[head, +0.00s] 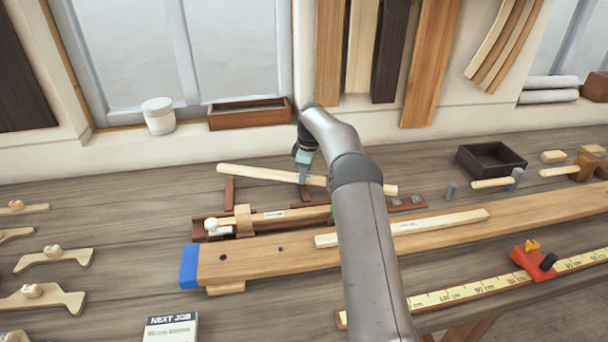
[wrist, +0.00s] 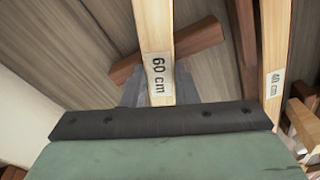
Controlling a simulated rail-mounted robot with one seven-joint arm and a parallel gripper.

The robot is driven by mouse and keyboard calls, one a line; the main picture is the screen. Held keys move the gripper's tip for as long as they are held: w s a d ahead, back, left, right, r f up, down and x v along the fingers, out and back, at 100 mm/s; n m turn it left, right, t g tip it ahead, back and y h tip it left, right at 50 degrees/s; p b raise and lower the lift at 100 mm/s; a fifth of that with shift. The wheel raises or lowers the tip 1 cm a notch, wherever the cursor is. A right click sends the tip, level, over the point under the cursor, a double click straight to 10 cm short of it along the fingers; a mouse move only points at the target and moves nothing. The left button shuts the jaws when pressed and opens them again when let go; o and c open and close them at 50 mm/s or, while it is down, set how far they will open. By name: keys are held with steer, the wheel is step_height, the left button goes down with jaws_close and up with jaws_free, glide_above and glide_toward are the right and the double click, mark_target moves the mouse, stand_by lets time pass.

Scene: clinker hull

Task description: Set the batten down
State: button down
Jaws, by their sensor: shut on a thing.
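The batten (head: 250,174) is a long pale wooden strip, labelled 60 cm in the wrist view (wrist: 158,75). My gripper (head: 304,177) is shut on it near its middle, pointing down. In the wrist view the grey fingers (wrist: 160,92) lie on both sides of the strip. Two red-brown bearers, a left one (head: 229,190) and one by my gripper (head: 305,194), lie crosswise below the batten. One bearer also shows under the strip in the wrist view (wrist: 165,50). I cannot tell whether the batten touches them. My arm hides part of its right half.
A 40 cm batten (wrist: 273,80) lies alongside, in a dark holder (head: 205,220) in front. A long plank (head: 265,262) with a blue end carries another pale batten (head: 450,221).

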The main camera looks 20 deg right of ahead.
steer(key=shift+f, duration=0.55)
steer(key=shift+f, duration=0.15)
steer(key=c, duration=1.1)
jaws_free()
